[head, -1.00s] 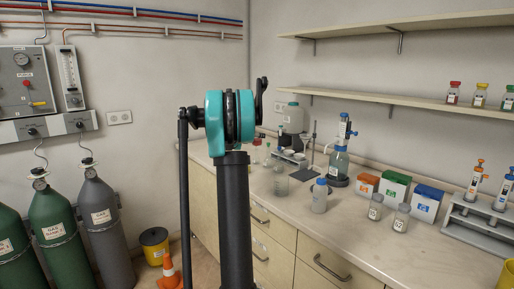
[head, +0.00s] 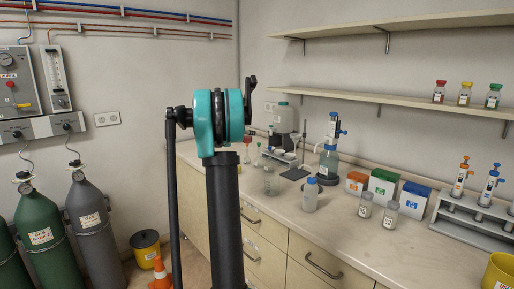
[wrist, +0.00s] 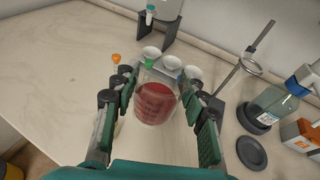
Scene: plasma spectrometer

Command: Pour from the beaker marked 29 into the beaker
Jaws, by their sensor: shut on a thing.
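In the wrist view my gripper (wrist: 163,92) is shut on a clear glass beaker (wrist: 157,102) with red liquid, a finger on either side of it. The beaker looks upright; I cannot read a number on it. In the head view my gripper and this beaker do not show, with my arm in front. Another clear glass beaker (head: 271,182) stands on the counter in the head view, just right of my arm. It looks empty or filled with something pale, and I cannot read any mark on it.
The counter (head: 345,238) also holds a blue-capped bottle (head: 311,196), a blue-topped dispenser bottle (head: 328,164), two small labelled jars (head: 390,215), boxes (head: 383,187) and a pipette rack (head: 468,228). White dishes (wrist: 172,62) stand beyond the held beaker. The counter's left part is clear in the wrist view.

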